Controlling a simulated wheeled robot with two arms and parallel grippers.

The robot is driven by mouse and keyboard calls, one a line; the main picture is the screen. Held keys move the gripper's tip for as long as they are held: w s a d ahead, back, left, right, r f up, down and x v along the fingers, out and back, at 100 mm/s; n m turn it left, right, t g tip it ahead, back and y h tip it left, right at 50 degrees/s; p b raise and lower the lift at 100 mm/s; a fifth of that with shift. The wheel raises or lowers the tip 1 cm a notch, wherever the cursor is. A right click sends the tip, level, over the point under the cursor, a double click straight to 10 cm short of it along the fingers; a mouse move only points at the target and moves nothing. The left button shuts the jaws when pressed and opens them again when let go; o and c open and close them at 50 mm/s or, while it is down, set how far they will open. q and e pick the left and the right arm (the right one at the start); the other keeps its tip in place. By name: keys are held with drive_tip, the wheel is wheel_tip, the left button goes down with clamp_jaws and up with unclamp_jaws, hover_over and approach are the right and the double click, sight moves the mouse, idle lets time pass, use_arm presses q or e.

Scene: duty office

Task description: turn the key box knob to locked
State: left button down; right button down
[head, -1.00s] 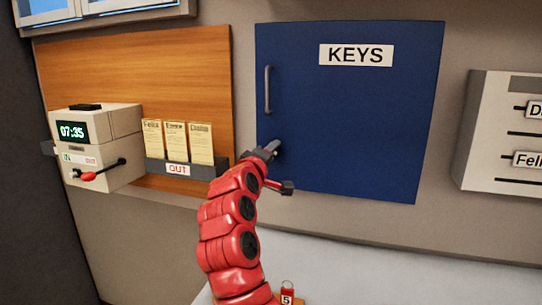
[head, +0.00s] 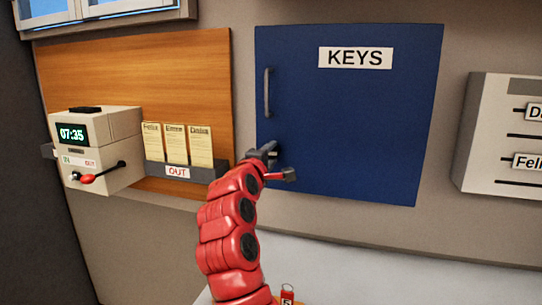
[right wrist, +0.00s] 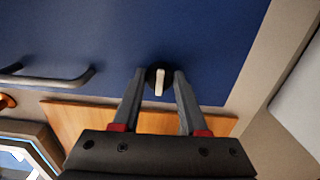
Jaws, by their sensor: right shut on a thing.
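The blue key box (head: 345,120) hangs on the wall with its door shut and a white KEYS label. Its knob (right wrist: 159,81), a dark round base with a pale bar, shows in the right wrist view near the box edge. The bar runs up and down in that picture. My right gripper (right wrist: 160,78) is shut on the knob, one finger on each side. In the head view my right gripper (head: 279,160) is at the lower left of the box and hides the knob. My left gripper is not in view.
The door handle (head: 267,92) is above my right gripper. A card rack marked OUT (head: 178,171) and a time clock (head: 98,145) are to the left. A pale slotted rack (head: 500,135) is to the right.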

drive_tip(key=shift+c, duration=2.2)
unclamp_jaws()
drive_tip(key=shift+a, duration=0.1)
drive_tip(key=b+v, duration=0.2)
drive_tip(key=v, duration=1.5)
drive_tip(key=shift+s, duration=0.15)
